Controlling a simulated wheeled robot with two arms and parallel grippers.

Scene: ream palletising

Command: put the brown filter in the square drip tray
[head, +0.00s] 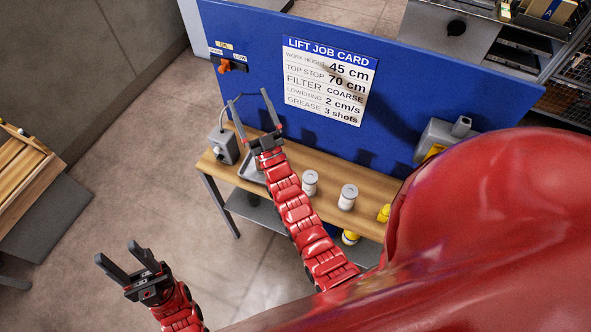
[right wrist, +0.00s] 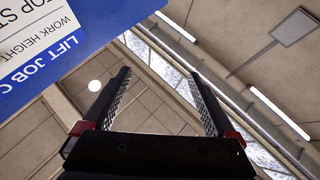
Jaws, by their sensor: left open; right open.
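I cannot make out a brown filter in either view. Two pale cylinders (head: 310,183) (head: 348,197) stand upright on the wooden bench (head: 380,185). A grey tray-like edge (head: 250,172) shows on the bench behind my right arm, mostly hidden; I cannot tell its full shape. My right gripper (head: 249,97) is open and empty, raised in front of the blue panel above the bench's left part. Its open fingers also show in the right wrist view (right wrist: 160,85), pointing up at the ceiling. My left gripper (head: 115,251) is open and empty over the floor, left of the bench.
The blue panel (head: 400,110) behind the bench carries a lift job card (head: 330,80) reading filter coarse, and an orange-handled switch (head: 228,66). A grey box (head: 223,146) stands at the bench's left end. Yellow items (head: 384,213) are at right.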

